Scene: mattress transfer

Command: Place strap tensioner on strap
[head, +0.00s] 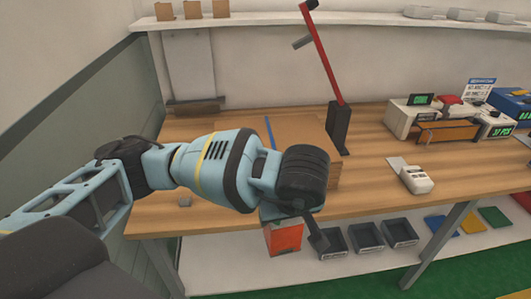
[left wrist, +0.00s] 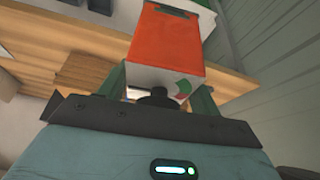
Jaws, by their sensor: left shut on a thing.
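My left gripper (head: 290,208) is in front of the workbench's front edge, low and near the middle of the head view. It is shut on an orange-and-white block (head: 284,239), which hangs below it. The block (left wrist: 170,45) also shows between the fingers in the left wrist view; I cannot tell whether it is the strap tensioner. A blue strap (head: 269,132) shows as a thin line on flat brown cardboard on the bench, behind my wrist, which hides part of it. A red lever with a black base (head: 339,128) stands right of it. My right gripper is out of view.
The wooden workbench (head: 370,195) has a white scanner-like device (head: 415,179) at right. Grey machines (head: 420,110) stand at the back right. Several dark bins (head: 365,236) sit on the shelf beneath. The bench's right front is mostly clear.

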